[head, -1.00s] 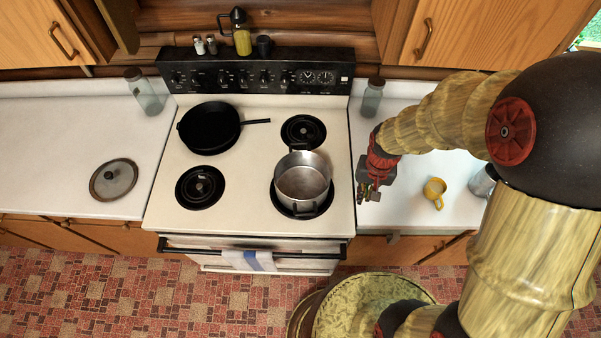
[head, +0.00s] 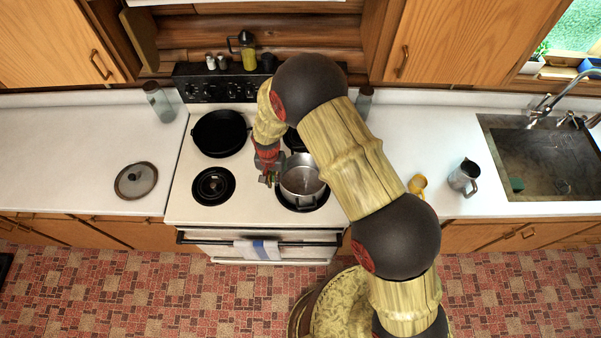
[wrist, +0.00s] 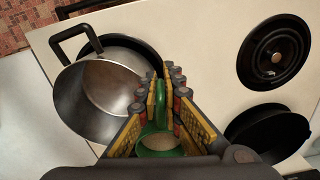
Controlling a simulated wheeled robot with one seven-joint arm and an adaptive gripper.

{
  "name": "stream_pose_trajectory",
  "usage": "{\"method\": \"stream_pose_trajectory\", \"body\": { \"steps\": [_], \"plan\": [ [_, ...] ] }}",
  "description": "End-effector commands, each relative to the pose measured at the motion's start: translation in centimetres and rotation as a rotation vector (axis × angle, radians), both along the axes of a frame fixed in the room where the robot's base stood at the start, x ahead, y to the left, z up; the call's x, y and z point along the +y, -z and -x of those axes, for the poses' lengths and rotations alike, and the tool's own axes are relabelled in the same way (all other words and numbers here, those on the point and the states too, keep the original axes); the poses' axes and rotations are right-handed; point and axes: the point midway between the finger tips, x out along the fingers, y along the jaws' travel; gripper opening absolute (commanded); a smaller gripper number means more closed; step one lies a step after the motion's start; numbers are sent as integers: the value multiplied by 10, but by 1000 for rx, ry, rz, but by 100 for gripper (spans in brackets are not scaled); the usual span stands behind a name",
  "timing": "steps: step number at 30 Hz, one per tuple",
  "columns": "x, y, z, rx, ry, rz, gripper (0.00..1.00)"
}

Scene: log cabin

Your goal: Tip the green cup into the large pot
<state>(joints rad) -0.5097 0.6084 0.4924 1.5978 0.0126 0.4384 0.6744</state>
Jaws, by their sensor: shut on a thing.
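My gripper (head: 268,179) is at the left edge of the large pot (head: 303,187), above the stove. In the wrist view, my gripper (wrist: 164,88) is shut on the green cup (wrist: 168,143), with its handle between the fingers. The cup looks roughly upright, and tan contents show inside its rim. The large pot (wrist: 82,100) also shows in the wrist view, left of the fingers and close to them; it is steel, open and appears empty. It stands on the front right burner. The cup is mostly hidden in the head view.
A black skillet (head: 221,134) sits on the back left burner; the front left burner (head: 212,186) is bare. A glass lid (head: 136,181) lies on the left counter. A yellow mug (head: 418,186) and a metal pitcher (head: 464,177) stand on the right counter, before the sink (head: 550,160).

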Motion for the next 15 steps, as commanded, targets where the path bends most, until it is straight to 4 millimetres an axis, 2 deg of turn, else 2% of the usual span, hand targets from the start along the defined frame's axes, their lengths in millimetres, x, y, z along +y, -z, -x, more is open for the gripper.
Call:
{"method": "stream_pose_trajectory", "body": {
  "steps": [5,15],
  "plan": [
    [8,3,0,-1,2,-5,0],
    [2,3,1,-15,3,-75,0]
  ]
}}
